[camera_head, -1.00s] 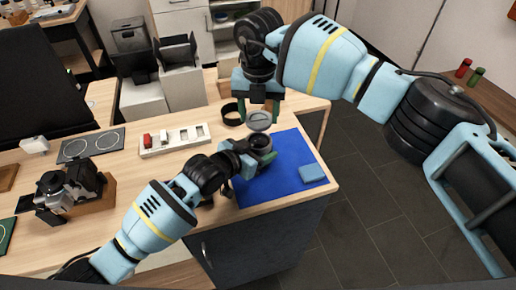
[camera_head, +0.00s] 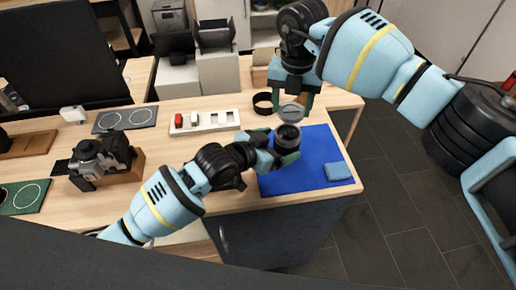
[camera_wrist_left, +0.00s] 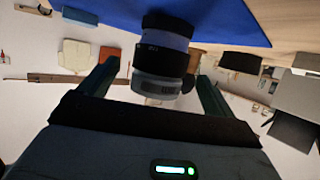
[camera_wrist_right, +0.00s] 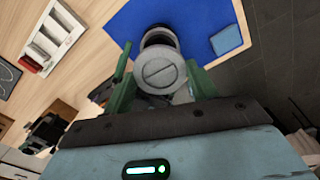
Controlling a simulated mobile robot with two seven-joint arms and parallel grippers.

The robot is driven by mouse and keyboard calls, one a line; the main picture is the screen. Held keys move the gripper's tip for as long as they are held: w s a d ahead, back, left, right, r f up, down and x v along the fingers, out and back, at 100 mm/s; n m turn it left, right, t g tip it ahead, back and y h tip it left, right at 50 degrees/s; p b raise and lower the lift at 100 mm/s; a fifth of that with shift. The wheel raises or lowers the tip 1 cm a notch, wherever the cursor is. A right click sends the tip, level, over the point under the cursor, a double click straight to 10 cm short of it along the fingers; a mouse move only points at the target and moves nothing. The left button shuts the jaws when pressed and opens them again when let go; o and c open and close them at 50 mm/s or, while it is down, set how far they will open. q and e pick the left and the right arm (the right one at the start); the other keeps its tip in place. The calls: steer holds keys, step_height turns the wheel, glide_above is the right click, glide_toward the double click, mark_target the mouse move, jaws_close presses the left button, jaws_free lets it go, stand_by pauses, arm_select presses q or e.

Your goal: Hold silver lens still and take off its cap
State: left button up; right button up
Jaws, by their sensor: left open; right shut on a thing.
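The silver lens (camera_head: 287,136) stands at the blue mat, its dark open front facing up. It also shows in the left wrist view (camera_wrist_left: 163,62). My left gripper (camera_head: 277,147) is open, with its fingers apart on either side of the lens. My right gripper (camera_head: 293,98) is shut on the round grey cap (camera_head: 291,113) and holds it off the lens, just above and beside its open end. In the right wrist view the cap (camera_wrist_right: 160,73) shows a slot across its face and hides part of the lens.
The blue mat (camera_head: 318,178) carries a folded blue cloth (camera_head: 338,171) at its right. A black ring (camera_head: 263,103) and a white tray with slots (camera_head: 207,122) lie behind. A camera (camera_head: 102,158) on a wooden stand is at left. The table's right edge is close to the mat.

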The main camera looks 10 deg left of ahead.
arm_select(q)
steer(key=v, duration=0.8)
